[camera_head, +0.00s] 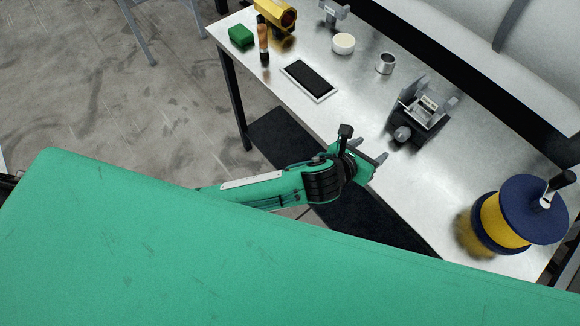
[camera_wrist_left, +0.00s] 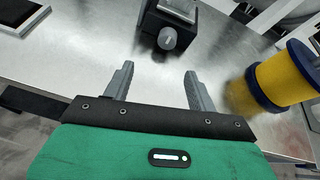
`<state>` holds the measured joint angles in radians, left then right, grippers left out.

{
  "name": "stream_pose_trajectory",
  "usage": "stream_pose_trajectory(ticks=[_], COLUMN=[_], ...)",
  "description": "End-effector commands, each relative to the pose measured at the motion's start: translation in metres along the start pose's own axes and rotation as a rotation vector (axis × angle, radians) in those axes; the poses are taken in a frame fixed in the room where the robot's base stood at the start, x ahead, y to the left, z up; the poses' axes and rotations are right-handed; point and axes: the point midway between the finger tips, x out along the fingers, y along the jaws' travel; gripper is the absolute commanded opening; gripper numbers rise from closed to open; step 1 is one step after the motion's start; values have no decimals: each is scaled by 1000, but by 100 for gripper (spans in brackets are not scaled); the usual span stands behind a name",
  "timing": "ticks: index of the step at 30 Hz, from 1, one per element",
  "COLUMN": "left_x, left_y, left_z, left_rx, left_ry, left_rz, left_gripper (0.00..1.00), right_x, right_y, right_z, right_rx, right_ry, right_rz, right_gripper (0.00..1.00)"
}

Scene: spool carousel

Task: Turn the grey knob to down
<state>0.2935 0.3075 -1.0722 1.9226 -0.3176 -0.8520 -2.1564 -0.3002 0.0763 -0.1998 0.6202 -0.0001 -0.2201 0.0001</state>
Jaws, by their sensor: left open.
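The grey knob (camera_head: 402,133) sits on the front of a dark box-shaped device (camera_head: 417,118) on the metal table. In the left wrist view the knob (camera_wrist_left: 167,38) is ahead of the fingers, with a pale mark on its face; I cannot tell which way it points. My left gripper (camera_head: 381,167) is open and empty at the table's front edge, short of the knob and apart from it. In the left wrist view its two grey fingers (camera_wrist_left: 158,80) are spread wide. My right gripper is not in view.
A blue and yellow spool (camera_head: 505,220) with a black handle stands at the table's right end. A tablet (camera_head: 309,80), a metal ring (camera_head: 385,63), a white round piece (camera_head: 343,43) and a green block (camera_head: 241,36) lie farther left. Bare table surrounds the device's front.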

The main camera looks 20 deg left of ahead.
Motion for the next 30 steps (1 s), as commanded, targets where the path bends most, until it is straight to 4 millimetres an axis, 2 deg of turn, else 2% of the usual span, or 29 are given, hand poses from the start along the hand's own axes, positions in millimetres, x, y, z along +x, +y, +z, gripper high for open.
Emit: stream_pose_trajectory(ticks=[14,30], left_x=[-39,-96], left_y=[35,85], left_z=[-11,-44], left_rx=[-741,-1531], left_ry=[64,60], left_rz=[158,412], left_gripper=[58,58], right_x=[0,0], right_y=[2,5], right_z=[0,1], right_rx=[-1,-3], right_ry=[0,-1], right_rz=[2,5], right_gripper=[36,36])
